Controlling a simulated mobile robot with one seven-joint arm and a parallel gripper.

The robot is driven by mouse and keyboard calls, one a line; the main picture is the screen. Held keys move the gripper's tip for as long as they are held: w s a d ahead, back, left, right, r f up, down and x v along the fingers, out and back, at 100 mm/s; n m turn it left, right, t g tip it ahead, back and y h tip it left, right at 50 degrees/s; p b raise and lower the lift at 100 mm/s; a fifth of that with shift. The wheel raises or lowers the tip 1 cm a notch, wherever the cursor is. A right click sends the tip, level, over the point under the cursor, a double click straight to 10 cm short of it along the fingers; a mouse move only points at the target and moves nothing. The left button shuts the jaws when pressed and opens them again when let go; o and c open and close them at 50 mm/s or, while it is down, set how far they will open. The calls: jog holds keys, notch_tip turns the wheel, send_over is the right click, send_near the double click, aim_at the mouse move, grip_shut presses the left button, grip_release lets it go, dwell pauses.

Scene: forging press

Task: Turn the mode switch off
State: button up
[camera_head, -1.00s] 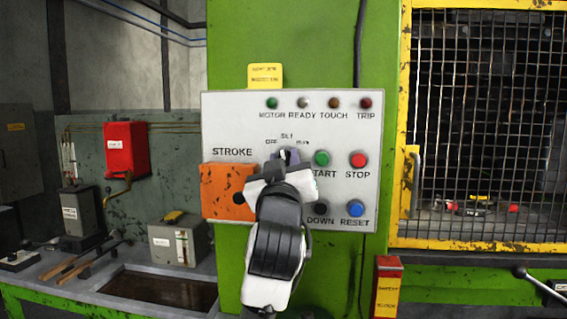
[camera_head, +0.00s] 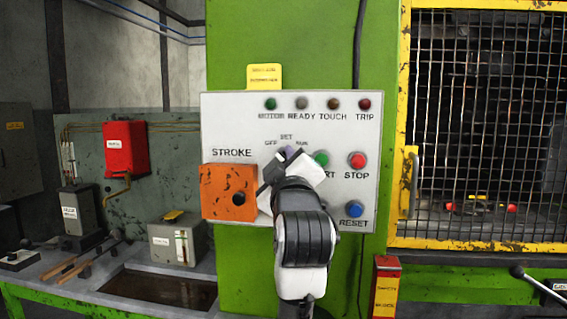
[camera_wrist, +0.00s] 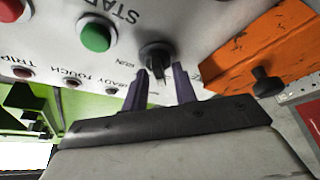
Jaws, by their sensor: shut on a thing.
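The mode switch, a small dark knob (camera_wrist: 156,55) under the OFF, SET and RUN labels, sits on the white control panel (camera_head: 225,120). My gripper (camera_head: 286,154) is at the switch, tilted in the head view. In the wrist view its two purple fingers (camera_wrist: 160,82) stand on either side of the knob's front and are shut on it. In the head view the gripper and wrist cover most of the knob, so I cannot tell which label it points to.
The green START button (camera_head: 321,159) is close beside my gripper, partly covered. The red STOP (camera_head: 358,160) and blue RESET (camera_head: 354,209) buttons are to the right. An orange STROKE block (camera_head: 225,185) is at left. Yellow-framed mesh (camera_head: 480,110) stands at right.

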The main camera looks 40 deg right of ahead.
dwell(0.3)
jog(key=o, duration=0.6)
jog(key=b+v, duration=0.4)
jog(key=v, duration=1)
jog(key=shift+w+b, duration=0.1)
jog(key=shift+b, duration=0.2)
